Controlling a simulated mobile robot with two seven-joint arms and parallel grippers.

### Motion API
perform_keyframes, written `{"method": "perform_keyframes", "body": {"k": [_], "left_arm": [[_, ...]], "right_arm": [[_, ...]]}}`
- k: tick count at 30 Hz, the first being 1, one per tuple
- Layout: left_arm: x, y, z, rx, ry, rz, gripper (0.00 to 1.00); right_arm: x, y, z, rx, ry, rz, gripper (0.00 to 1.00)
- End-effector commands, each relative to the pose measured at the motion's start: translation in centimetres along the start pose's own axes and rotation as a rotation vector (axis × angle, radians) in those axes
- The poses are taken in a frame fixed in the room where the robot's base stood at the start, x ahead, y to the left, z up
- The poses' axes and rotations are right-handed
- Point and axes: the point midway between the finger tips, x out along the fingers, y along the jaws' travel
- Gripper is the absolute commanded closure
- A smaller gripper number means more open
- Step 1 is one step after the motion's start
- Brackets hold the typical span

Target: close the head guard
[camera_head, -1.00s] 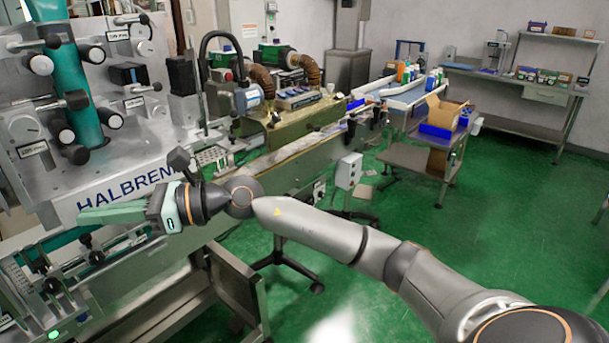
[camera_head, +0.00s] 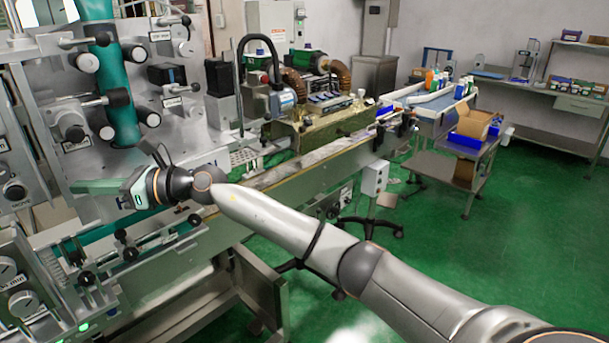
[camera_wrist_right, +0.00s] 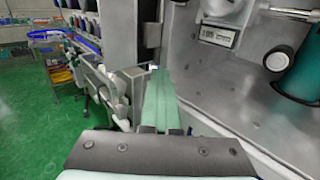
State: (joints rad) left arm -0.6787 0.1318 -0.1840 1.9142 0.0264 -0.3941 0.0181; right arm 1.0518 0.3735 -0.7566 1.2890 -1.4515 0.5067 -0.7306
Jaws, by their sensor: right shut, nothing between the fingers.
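The sleeve applicator (camera_head: 185,122) stands at the left in the head view, a grey metal machine with black knobs and a teal sleeve column (camera_head: 114,75). I cannot tell for sure which part is its head guard. My right gripper (camera_head: 76,187) reaches in front of the machine, its pale green fingers shut, empty and pointing left. It covers most of the lettering on the machine's front. In the right wrist view the shut fingers (camera_wrist_right: 159,76) point at a grey upright frame edge, with the machine's panel (camera_wrist_right: 215,75) to the right. Contact cannot be told. My left gripper is not in view.
A conveyor (camera_head: 318,154) runs away from the machine to the back right. A grey control box (camera_head: 374,178) stands beside it. A side table (camera_head: 446,168) holds an open cardboard box. Green floor (camera_head: 520,240) is clear at the right.

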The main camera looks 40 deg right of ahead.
Motion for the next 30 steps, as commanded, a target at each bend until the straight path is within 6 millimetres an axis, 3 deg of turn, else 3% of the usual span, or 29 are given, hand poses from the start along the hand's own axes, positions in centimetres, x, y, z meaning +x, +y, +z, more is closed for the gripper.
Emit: {"method": "perform_keyframes", "body": {"k": [30], "left_arm": [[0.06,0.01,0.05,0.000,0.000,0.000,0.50]], "right_arm": [[0.05,-0.80,0.54,-0.004,-0.012,-0.024,1.00]]}}
